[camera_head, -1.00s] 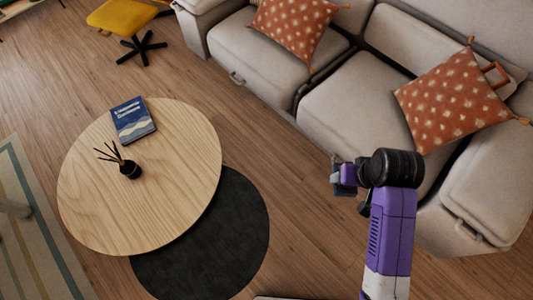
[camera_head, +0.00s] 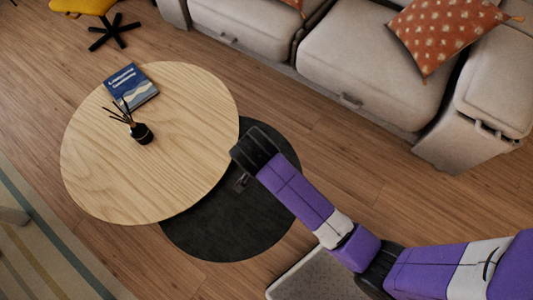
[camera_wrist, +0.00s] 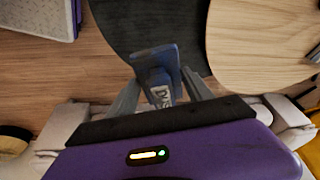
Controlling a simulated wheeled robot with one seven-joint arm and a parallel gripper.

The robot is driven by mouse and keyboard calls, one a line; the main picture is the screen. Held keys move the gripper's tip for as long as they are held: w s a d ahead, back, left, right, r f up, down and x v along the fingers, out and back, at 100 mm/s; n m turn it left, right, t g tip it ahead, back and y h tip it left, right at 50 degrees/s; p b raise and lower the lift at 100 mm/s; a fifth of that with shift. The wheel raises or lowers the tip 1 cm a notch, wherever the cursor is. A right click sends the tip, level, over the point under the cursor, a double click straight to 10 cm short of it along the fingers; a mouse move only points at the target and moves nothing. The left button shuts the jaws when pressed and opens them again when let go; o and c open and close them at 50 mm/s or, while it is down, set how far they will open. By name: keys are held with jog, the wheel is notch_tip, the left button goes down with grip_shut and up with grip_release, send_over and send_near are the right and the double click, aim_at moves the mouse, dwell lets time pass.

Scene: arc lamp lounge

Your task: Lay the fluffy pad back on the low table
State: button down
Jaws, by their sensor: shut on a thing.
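My gripper (camera_wrist: 160,88) is shut on a small blue pad (camera_wrist: 163,54) with white letters, partly cut off, on its near face. The pad sticks out beyond the fingertips in the wrist view; whether it is fluffy I cannot tell. In the head view my gripper (camera_head: 241,183) hangs over the dark round top (camera_head: 215,225), and my wrist hides most of what it holds. The low table has a round pale wooden top (camera_head: 110,190), left of my gripper. It overlaps the dark round top.
A blue book (camera_head: 131,86) and a black reed diffuser (camera_head: 141,134) stand on the wooden top's far left part. Its front and right parts are bare. A beige sofa (camera_head: 360,70) with an orange cushion (camera_head: 447,32) stands behind. A yellow chair (camera_head: 85,6) is at the far left.

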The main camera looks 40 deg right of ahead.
jog(key=f+m+b, duration=0.1)
jog(key=s+f+m, duration=0.1)
jog(key=f, duration=0.1)
jog(key=shift+f+m+g+h+b, duration=0.2)
jog(key=shift+m+g+h+b, duration=0.1)
jog(key=shift+m+g+b, duration=0.1)
jog(key=shift+s+f, duration=0.1)
jog(key=shift+f, duration=0.25)
notch_tip(320, 180, down, 19)
jog(key=b, duration=0.4)
jog(key=shift+f, duration=0.15)
jog(key=shift+c, duration=2.1)
grip_release()
jog(key=p+v, duration=0.2)
jog(key=v, duration=1)
jog(key=shift+p, duration=0.3)
